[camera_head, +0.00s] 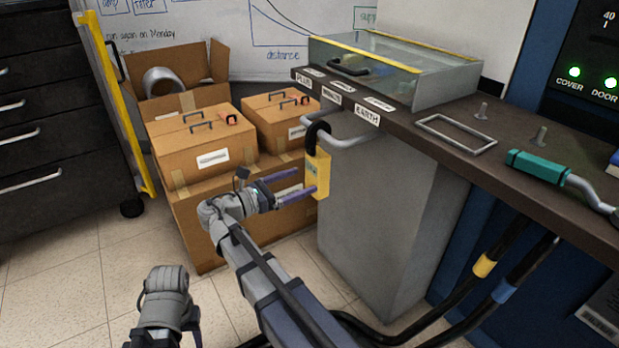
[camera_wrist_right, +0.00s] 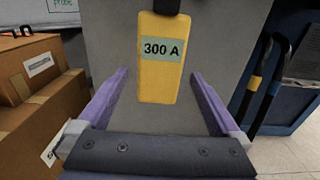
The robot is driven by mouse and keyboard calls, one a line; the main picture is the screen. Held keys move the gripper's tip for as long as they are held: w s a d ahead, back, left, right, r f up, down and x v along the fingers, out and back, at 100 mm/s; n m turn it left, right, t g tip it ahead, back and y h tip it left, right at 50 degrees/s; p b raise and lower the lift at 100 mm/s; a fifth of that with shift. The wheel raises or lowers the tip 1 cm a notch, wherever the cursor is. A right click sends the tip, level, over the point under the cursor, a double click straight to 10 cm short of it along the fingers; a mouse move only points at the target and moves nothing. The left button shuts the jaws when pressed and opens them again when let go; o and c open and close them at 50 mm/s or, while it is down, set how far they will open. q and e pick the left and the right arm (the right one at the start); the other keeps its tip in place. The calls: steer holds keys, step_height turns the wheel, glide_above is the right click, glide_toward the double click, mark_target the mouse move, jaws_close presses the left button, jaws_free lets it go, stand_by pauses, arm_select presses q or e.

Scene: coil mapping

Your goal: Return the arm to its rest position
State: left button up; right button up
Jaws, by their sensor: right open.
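My right gripper (camera_head: 288,187) is open in front of the counter's grey pedestal, with its purple fingers pointing to the right. A yellow tag or clamp body (camera_head: 318,174) with a black hook hangs from the metal rail on the counter's front edge, just beyond the fingertips. In the right wrist view the yellow body (camera_wrist_right: 160,62) reads "300 A" and stands ahead, between the lines of the open fingers (camera_wrist_right: 160,100). No contact with the fingers shows. My left arm (camera_head: 165,305) shows at the bottom left; its fingers are not clear.
Stacked cardboard boxes (camera_head: 194,147) stand close behind and left of my right gripper. The counter (camera_head: 400,112) holds a glass tank (camera_head: 392,62), a metal frame (camera_head: 456,134) and a teal-handled tool (camera_head: 538,166). Thick black cables run low at the right. Open floor lies at the lower left.

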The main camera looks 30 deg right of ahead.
steer(key=shift+s+a, duration=0.1)
steer(key=shift+a, duration=0.75)
steer(key=s+a+f+m+g+y+p, duration=0.1)
steer(key=s+a+f+m+y+p, duration=0.2)
steer(key=s+a+m+y+p, duration=0.65)
steer(key=s+a+f+m+y+p, duration=0.45)
steer(key=s+a+y, duration=0.2)
steer(key=a, duration=0.55)
step_height(320, 180, up, 38)
steer(key=a+m+p, duration=0.1)
steer(key=p, duration=3.7)
steer(key=shift+y+p, duration=0.3)
steer(key=shift+y, duration=0.1)
steer(key=shift+a, duration=0.1)
